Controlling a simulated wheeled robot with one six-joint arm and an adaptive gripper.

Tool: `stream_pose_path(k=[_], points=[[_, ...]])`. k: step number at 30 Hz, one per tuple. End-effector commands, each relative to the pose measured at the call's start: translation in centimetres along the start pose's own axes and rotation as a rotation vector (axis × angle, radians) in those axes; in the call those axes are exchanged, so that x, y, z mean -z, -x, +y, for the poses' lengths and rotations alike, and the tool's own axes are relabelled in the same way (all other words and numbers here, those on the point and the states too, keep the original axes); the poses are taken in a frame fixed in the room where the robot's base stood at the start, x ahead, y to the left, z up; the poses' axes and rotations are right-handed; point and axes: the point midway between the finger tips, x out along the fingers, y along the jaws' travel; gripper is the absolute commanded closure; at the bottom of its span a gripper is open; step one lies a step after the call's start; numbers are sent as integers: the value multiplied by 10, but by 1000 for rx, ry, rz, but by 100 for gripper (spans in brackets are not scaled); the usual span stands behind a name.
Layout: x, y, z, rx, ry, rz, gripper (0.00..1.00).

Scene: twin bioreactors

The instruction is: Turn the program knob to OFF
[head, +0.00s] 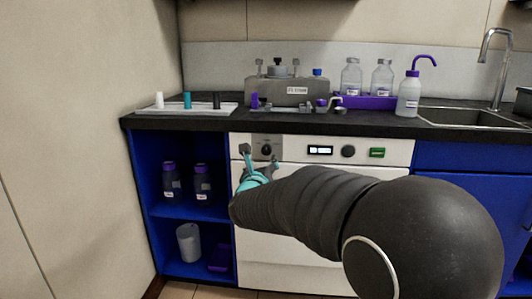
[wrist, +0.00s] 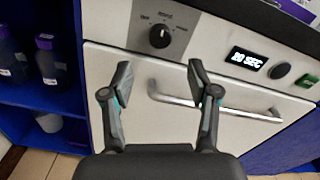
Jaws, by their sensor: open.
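The program knob (head: 266,150) is a round black knob on a dark grey plate at the left of the white appliance's front panel. It also shows in the wrist view (wrist: 159,36), with a pale mark that seems to point up and slightly right. Small labels sit around it, too blurred to read surely. My gripper (head: 260,158) is open and empty in front of the panel, near the knob. In the wrist view my gripper (wrist: 160,76) has its fingers spread wide, and the knob appears above the gap between them, not touched.
Right of the knob are a lit display (wrist: 248,59) reading "20 SEC", a black round button (wrist: 280,71) and a green switch (wrist: 306,81). A bar handle (wrist: 215,105) crosses the door below. Open blue shelves (head: 185,210) with bottles stand at left. The dark worktop (head: 220,122) juts out above.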

Motion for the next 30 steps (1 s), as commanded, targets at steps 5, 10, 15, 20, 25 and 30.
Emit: stream_pose_path(k=[5,10,15,20,25,30], points=[[0,-35,-1,1,2,1,40],[0,-64,-1,1,2,2,40],[0,-83,-1,0,3,1,40],[0,-91,0,-1,3,0,40],[0,-92,0,-1,3,0,40],[0,-91,0,-1,3,0,55]])
